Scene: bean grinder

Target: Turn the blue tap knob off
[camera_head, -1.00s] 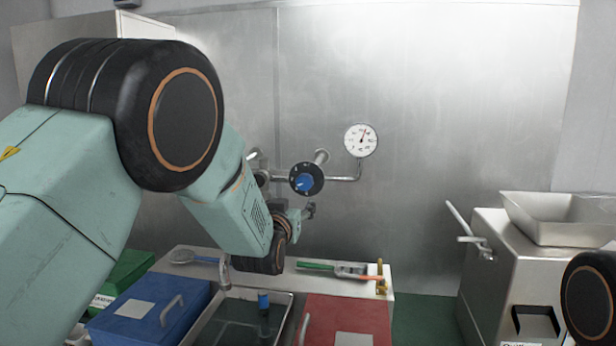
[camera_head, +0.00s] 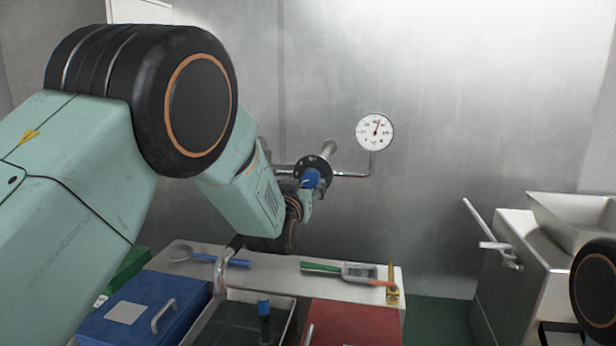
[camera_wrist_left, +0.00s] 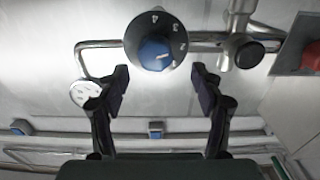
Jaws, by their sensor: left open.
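The blue tap knob (camera_head: 311,178) sits on a black numbered dial (camera_head: 313,163) on the pipe at the metal wall. In the left wrist view the blue knob (camera_wrist_left: 154,54) and its dial (camera_wrist_left: 172,27) are ahead of my gripper, just beyond and between the fingertips. My left gripper (camera_wrist_left: 160,88) is open and empty, its two dark fingers apart. In the head view my left gripper (camera_head: 307,200) is close below the knob and partly overlaps it; my arm hides some of the pipe. My right gripper is not in view.
A pressure gauge (camera_head: 375,131) is on the wall right of the knob. In the left wrist view a red knob (camera_wrist_left: 311,56) is at the right edge. Below are a blue box (camera_head: 150,308), a red box (camera_head: 350,325), and a worktop (camera_head: 285,272) with tools.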

